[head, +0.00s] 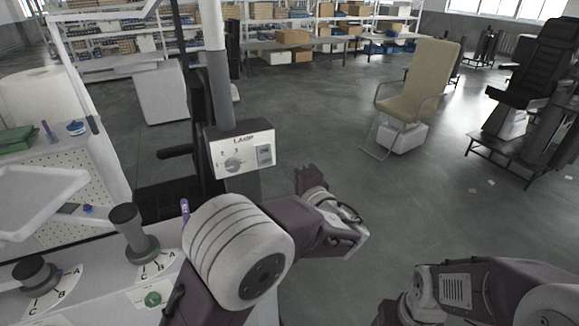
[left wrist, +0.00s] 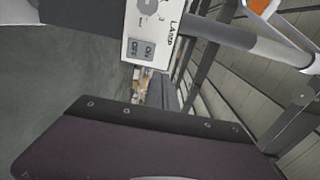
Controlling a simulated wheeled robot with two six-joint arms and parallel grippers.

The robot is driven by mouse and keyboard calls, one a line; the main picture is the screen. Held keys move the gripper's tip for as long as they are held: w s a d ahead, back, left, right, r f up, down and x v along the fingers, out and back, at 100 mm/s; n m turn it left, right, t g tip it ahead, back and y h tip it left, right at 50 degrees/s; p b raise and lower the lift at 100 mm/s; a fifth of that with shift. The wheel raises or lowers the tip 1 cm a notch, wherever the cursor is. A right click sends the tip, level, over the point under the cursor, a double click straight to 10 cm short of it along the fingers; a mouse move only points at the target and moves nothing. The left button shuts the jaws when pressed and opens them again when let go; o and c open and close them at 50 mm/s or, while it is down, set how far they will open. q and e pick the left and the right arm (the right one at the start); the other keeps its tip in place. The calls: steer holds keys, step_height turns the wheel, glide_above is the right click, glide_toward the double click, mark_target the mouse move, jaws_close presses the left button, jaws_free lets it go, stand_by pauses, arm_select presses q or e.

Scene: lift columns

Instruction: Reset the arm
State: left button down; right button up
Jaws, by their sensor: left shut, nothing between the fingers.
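My left arm comes in from the bottom of the head view and bends to the right of the lamp box. My left gripper (head: 304,180) is at the far end of this arm, shut and empty, partly hidden by my own wrist. The lamp box (head: 241,157) has a white face with a dial and a switch, and stands on a post just left of the gripper, apart from it. In the left wrist view the lamp box (left wrist: 150,28) shows rotated at the top, and a purple panel of my own fills the bottom. Part of my right arm shows at the lower right; its gripper is not in view.
A white console (head: 95,285) with dark knobs stands at the lower left, close to my left arm. A beige chair (head: 421,80) and a black seat (head: 545,65) stand farther back right. The grey floor between them and my arms is clear.

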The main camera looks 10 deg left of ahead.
arm_select(q)
steer(key=s+a+n+g+y, duration=0.3)
steer(key=a+n+g, duration=0.1)
steer(key=a, duration=1.1)
steer(key=s+a+f+n+g+h, duration=0.2)
steer(key=s+a+f+n+g, duration=0.2)
steer(key=s+a+f+g, duration=0.45)
steer(key=s+d+f+n+g+h, duration=0.2)
steer(key=s+d+f+h, duration=0.25)
steer(key=s+f, duration=0.7)
steer(key=s+d+f+n+t+h, duration=0.1)
steer(key=s+d+f+h, duration=0.1)
steer(key=d+h, duration=0.4)
steer(key=d+f, duration=0.1)
steer(key=d, duration=0.4)
steer(key=shift+s+d+f+h, duration=0.15)
steer(key=shift+s+f+h, duration=0.05)
steer(key=shift+f+h, duration=0.15)
